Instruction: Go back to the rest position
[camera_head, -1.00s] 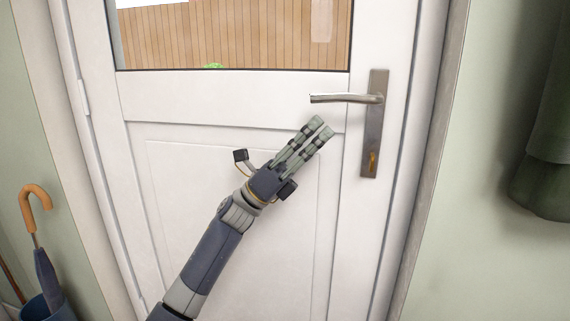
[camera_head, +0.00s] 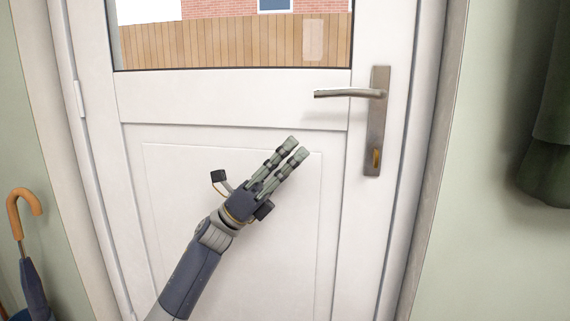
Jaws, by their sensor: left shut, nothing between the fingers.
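My left gripper (camera_head: 295,147) is in front of the lower panel of a white door (camera_head: 230,100). Its fingers are together and hold nothing. It points up and to the right, towards the door handle (camera_head: 348,93), and is apart from it. The handle is a metal lever, level, on a long metal plate (camera_head: 376,125) with a brass-coloured lock part low down. My right gripper is not in view.
An umbrella (camera_head: 26,255) with an orange curved handle stands at the lower left beside the door frame. A dark green garment (camera_head: 550,150) hangs on the right wall. A window (camera_head: 230,40) in the door shows a wooden fence and brick building.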

